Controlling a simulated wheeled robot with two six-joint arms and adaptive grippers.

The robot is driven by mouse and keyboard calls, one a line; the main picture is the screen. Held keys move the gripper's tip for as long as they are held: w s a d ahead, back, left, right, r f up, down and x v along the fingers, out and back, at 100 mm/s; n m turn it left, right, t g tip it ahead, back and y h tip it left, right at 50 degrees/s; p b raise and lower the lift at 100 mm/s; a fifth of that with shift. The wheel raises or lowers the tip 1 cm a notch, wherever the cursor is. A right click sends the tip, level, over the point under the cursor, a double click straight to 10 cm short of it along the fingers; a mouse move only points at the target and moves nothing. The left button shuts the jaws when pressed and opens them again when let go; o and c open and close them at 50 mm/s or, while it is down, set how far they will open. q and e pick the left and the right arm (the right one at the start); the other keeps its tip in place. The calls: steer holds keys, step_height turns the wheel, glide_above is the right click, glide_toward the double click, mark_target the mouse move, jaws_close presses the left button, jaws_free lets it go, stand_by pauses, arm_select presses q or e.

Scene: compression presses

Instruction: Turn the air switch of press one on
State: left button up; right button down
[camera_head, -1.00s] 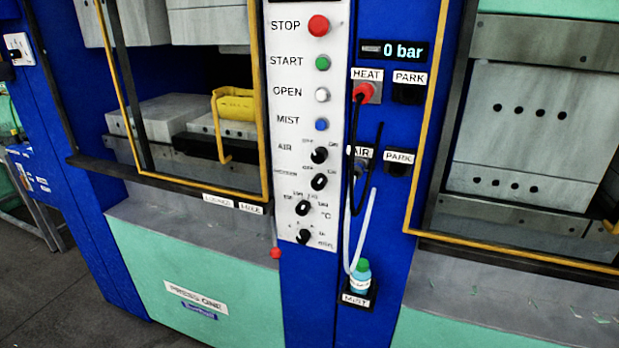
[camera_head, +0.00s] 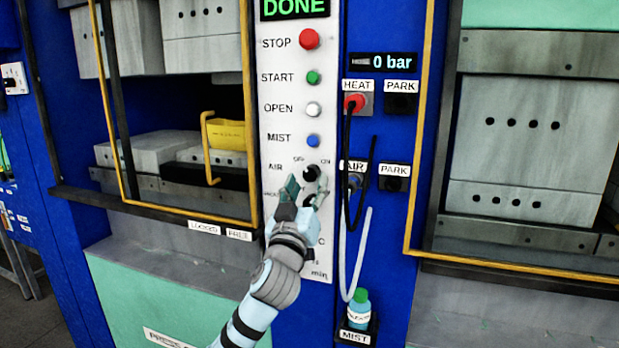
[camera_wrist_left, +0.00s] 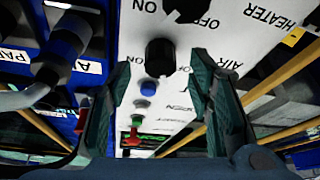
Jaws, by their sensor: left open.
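The black air switch knob (camera_head: 311,172) is on press one's white control panel (camera_head: 268,120), beside the AIR label, with OFF and ON printed above it. Which way the knob points is not clear. My left gripper (camera_head: 307,189) is open and empty, with its fingertips just below and around the knob's lower side. In the left wrist view the picture is upside down; the air knob (camera_wrist_left: 160,57) stands ahead of the gap between the two open fingers (camera_wrist_left: 160,95). I cannot tell whether they touch it. My right gripper is out of view.
STOP (camera_head: 309,39), START (camera_head: 313,77), OPEN (camera_head: 313,108) and MIST (camera_head: 313,140) buttons sit above the knob. Black and white hoses (camera_head: 361,240) hang to the right, near a mist bottle (camera_head: 359,305). The pressure display (camera_head: 383,63) reads 0 bar.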

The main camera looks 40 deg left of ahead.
arm_select(q)
steer(key=shift+x, duration=1)
jaws_close()
